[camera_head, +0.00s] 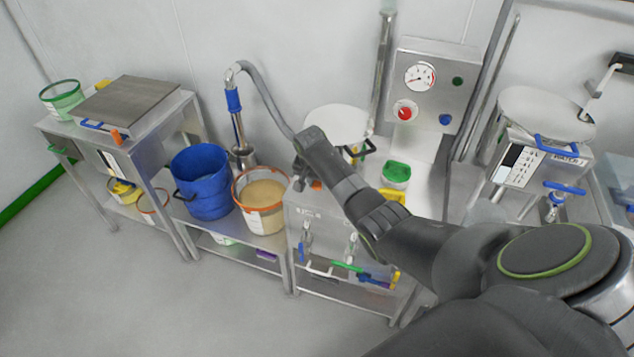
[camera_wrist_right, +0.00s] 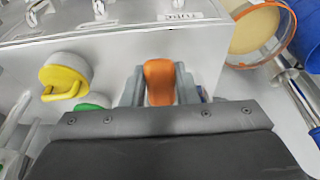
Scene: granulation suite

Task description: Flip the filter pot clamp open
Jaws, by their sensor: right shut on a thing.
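My right gripper (camera_head: 302,180) reaches over the left edge of the middle steel cabinet (camera_head: 315,225). In the right wrist view its two grey fingers (camera_wrist_right: 160,92) are shut around an orange grip (camera_wrist_right: 159,82), one finger on each side. The orange grip shows only partly beside the gripper in the head view (camera_head: 317,186). I take it for the clamp's handle, but the clamp's hinge and the pot under it are hidden, so I cannot tell how far it is open. My left gripper is not in view.
A yellow knob (camera_wrist_right: 66,75) sits close beside the gripper. A blue bucket (camera_head: 203,182) and an orange-rimmed tub (camera_head: 262,200) stand left of the cabinet. A gauge panel (camera_head: 432,85) stands behind. The floor (camera_head: 130,290) in front is clear.

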